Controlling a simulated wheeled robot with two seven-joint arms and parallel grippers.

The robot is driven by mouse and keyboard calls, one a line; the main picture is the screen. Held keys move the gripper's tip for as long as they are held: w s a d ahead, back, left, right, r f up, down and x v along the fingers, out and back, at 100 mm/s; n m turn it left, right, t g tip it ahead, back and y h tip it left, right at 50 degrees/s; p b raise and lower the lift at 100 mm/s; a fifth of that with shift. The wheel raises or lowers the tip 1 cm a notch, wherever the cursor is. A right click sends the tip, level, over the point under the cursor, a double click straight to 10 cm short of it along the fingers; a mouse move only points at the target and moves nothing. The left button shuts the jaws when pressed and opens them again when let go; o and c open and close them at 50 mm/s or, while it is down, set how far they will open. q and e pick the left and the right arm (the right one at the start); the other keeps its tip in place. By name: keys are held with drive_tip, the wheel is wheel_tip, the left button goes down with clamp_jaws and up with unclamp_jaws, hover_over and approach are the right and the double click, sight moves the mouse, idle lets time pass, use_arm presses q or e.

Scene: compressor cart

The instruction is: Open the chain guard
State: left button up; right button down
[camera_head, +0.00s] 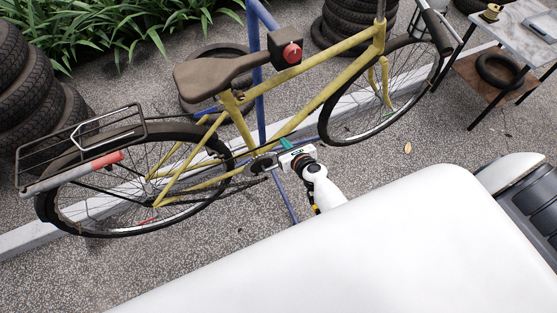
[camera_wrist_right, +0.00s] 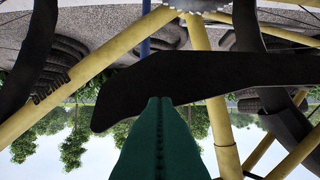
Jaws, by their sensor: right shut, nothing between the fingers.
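The yellow bicycle (camera_head: 345,78) stands with its rear wheel at the left in the head view. In the upside-down right wrist view, a long dark plate (camera_wrist_right: 230,75), which looks like the chain guard, crosses in front of the yellow frame. The toothed chainring (camera_wrist_right: 197,4) shows at the top edge, apart from the plate in the picture. My right gripper (camera_head: 286,145) is shut and empty beside the crank area. Its green fingers (camera_wrist_right: 160,102) overlap the plate; whether they touch it I cannot tell. My left gripper is not in view.
A blue stand post (camera_head: 256,60) rises behind the bicycle. Tyre stacks (camera_head: 25,75) stand at the left and back. A small table (camera_head: 525,30) is at the upper right. Open paving (camera_head: 400,150) lies right of my right arm.

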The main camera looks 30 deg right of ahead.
drive_tip(key=shift+w+r, duration=0.35)
drive_tip(key=shift+w, duration=0.1)
idle(0.3)
drive_tip(key=shift+w+r+p, duration=0.1)
drive_tip(key=shift+r+p, duration=0.05)
drive_tip(key=shift+p, duration=0.2)
